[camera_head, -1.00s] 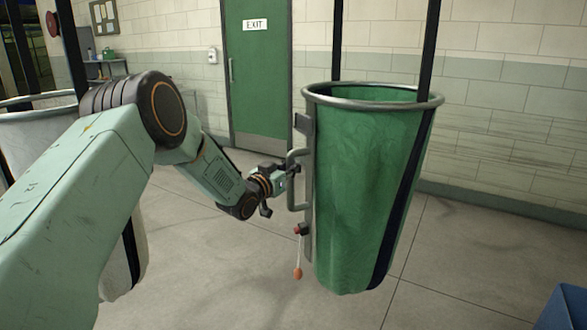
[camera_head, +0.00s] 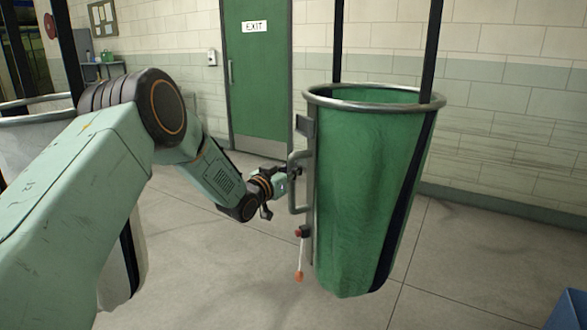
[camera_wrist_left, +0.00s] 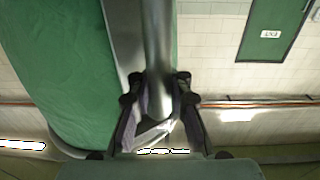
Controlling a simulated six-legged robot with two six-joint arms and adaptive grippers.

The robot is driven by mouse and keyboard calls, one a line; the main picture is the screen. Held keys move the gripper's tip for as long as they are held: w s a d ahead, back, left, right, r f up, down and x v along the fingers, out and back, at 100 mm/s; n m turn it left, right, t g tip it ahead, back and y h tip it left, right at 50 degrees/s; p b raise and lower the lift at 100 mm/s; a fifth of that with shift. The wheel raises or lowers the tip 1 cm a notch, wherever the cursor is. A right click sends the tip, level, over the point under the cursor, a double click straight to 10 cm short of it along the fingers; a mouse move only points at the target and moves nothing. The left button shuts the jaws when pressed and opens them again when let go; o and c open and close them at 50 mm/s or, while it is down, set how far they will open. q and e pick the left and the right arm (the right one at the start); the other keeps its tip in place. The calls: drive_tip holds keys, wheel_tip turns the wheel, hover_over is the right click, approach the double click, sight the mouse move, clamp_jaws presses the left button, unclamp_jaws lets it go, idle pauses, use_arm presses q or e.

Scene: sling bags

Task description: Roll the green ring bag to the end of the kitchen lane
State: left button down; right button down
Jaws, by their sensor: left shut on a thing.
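The green ring bag (camera_head: 365,195) hangs upright from dark straps below a grey metal ring (camera_head: 320,98). Its grey handle (camera_head: 294,182) is on the left side, with a red knob and a dangling orange-tipped cord (camera_head: 299,262) below. My left gripper (camera_head: 291,175) is at the handle. In the left wrist view the fingers (camera_wrist_left: 161,105) are shut around the handle's bar (camera_wrist_left: 158,45), with the green cloth (camera_wrist_left: 65,75) at left. My right gripper is out of view.
A white bag (camera_head: 30,150) hangs at the left, partly behind my arm. A green exit door (camera_head: 262,90) and a pale block wall stand behind. A blue object (camera_head: 568,310) sits at the lower right corner. The floor around the green bag is clear.

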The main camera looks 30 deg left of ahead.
use_arm(q)
drive_tip(key=c, duration=1.7)
unclamp_jaws()
drive_tip(key=shift+w+a+r, duration=0.15)
drive_tip(key=shift+a+r, duration=0.15)
drive_tip(key=shift+a, duration=0.15)
drive_tip(key=shift+c, duration=0.2)
drive_tip(key=o, duration=0.5)
drive_tip(key=shift+a+f, duration=0.2)
drive_tip(key=shift+f, duration=0.05)
drive_tip(key=shift+d, duration=0.1)
drive_tip(key=shift+d, duration=0.15)
drive_tip(key=s, duration=1.2)
drive_tip(key=shift+s+a, duration=0.1)
drive_tip(key=shift+a, duration=0.25)
